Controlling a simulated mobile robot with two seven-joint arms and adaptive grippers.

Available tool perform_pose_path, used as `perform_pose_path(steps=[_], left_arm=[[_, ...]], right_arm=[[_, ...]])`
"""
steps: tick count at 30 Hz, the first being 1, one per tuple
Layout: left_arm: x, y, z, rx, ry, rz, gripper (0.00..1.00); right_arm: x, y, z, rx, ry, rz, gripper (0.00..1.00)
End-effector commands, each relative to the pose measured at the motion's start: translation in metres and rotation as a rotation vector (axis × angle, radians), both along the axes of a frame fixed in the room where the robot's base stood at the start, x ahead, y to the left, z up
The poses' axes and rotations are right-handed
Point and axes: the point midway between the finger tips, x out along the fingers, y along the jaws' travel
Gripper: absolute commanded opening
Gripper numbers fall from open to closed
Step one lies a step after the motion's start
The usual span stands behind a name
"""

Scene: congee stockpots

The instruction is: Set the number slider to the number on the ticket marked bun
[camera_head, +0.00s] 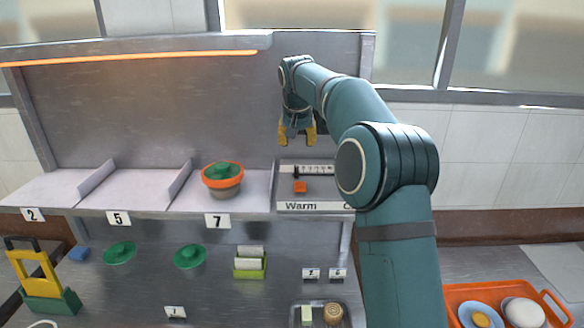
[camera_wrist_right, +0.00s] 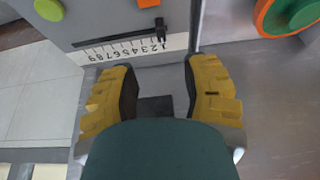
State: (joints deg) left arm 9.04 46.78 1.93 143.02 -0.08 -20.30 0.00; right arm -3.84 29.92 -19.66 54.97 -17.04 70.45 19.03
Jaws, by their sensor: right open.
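The number slider (camera_head: 316,174) is on a grey panel under my right gripper (camera_head: 297,140), with its black knob (camera_wrist_right: 160,28) at the 1 end of the scale. In the wrist view the scale (camera_wrist_right: 125,50) runs upside down from 1 to 9. My right gripper (camera_wrist_right: 160,80) is open and empty. Its yellow fingers are apart, and the knob shows beyond the fingertips. Small tickets (camera_head: 311,273) and (camera_head: 338,273) stand behind a tray; their markings are too small to read surely. My left gripper is not in view.
An orange knob (camera_head: 300,187) sits below the slider, above the word Warm. A pot with an orange rim (camera_head: 222,178) stands left of the panel. The tray (camera_head: 293,318) holds a pale block and a brown round item. An orange tray (camera_head: 460,292) is at lower right.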

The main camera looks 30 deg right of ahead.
Motion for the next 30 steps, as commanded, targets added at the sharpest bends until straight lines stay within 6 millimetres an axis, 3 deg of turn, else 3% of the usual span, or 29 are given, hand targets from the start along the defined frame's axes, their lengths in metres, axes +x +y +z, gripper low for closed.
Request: perform_pose_path(steps=[18, 30], left_arm=[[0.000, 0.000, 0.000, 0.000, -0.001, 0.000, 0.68], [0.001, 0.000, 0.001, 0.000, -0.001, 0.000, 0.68]], right_arm=[[0.036, -0.022, -0.104, 0.001, 0.004, 0.001, 0.46], [0.043, -0.025, -0.122, 0.001, 0.001, 0.002, 0.46]])
